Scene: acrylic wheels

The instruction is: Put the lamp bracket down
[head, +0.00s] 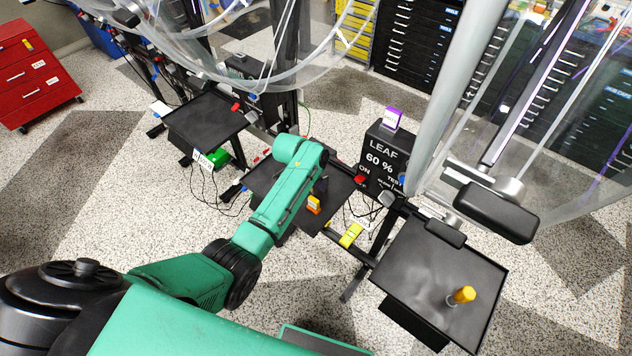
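My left arm, green, reaches up from the bottom left over the middle black tray (343,188). Its wrist bends down, and my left gripper (318,192) is small and dark against the dark tray. I cannot make out its fingers or whether they are open or shut. A small orange piece (314,205) shows right at the gripper, low over the tray. I cannot tell whether it is the lamp bracket, or whether it is held or touching the tray. No other thing is clearly a lamp bracket. My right gripper is not in view.
A right-hand black tray (425,256) holds a yellow-orange knobbed piece (464,295). A left black tray (205,122) looks empty. Clear curved acrylic wheels and stands crowd the back. A red cabinet (35,75) stands far left.

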